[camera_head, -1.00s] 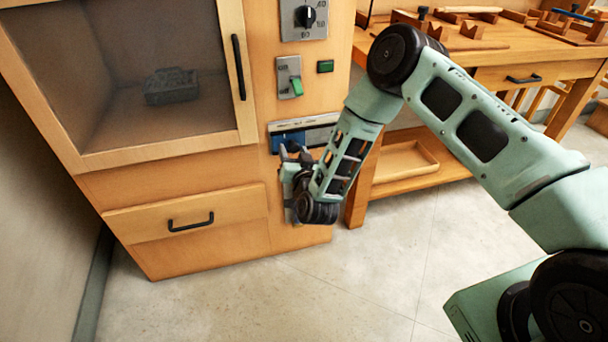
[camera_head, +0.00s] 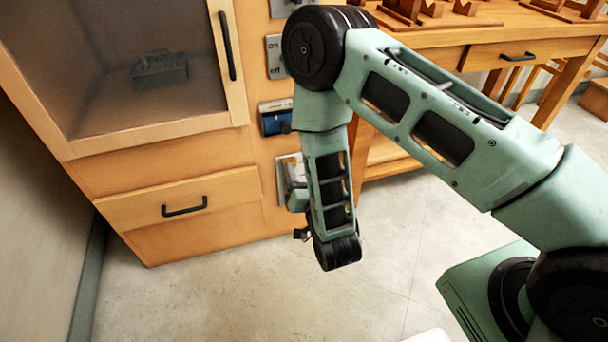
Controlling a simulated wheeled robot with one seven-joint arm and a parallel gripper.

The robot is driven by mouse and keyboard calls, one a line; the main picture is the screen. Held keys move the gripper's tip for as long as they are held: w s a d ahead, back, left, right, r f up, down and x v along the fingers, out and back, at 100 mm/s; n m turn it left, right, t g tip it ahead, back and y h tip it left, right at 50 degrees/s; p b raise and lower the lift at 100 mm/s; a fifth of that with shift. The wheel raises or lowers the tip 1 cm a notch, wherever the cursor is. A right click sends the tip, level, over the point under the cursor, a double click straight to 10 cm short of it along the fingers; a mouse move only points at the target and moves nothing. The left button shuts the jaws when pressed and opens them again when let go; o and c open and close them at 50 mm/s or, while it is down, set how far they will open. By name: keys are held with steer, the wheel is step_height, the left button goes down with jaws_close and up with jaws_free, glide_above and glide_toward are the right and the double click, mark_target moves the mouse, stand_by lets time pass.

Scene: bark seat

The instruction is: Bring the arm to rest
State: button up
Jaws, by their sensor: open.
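My green arm reaches in from the right and bends down at its black elbow joint. My gripper (camera_head: 299,234) is at the low end of the arm, in front of the lower right of the wooden cabinet (camera_head: 160,157). It is mostly hidden behind my forearm and wrist; only a small dark part shows at the left of the wrist. Its jaws are open as far as the view lets me see, and I see nothing held. I cannot tell how far it is from the cabinet front.
The cabinet has a glass door with a dark basket (camera_head: 160,70) inside, a drawer (camera_head: 183,208), an on/off switch plate (camera_head: 275,57) and a blue panel (camera_head: 273,120). A workbench (camera_head: 480,45) stands at the back right. The floor (camera_head: 230,290) in front is clear.

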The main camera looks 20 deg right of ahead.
steer(key=shift+s, duration=0.25)
stand_by(0.4)
steer(key=s+a+r+n+g+y, duration=0.45)
steer(key=a+r+g, duration=0.35)
steer(key=a+g, duration=0.25)
steer(key=s+d+r+n+g+h, duration=0.1)
steer(key=s+d+r+n+g, duration=0.15)
steer(key=s, duration=0.45)
steer(key=s+d+r+n+g+h, duration=0.1)
steer(key=s+d+r+n+g, duration=0.2)
steer(key=s, duration=0.4)
steer(key=s+d+r+n+g+h, duration=0.1)
steer(key=s+d+r+g+h, duration=0.2)
steer(key=s, duration=0.4)
step_height(320, 180, up, 26)
steer(key=t+y+p, duration=0.1)
steer(key=p, duration=2.4)
steer(key=shift+s+d+r, duration=0.15)
steer(key=shift+s, duration=0.05)
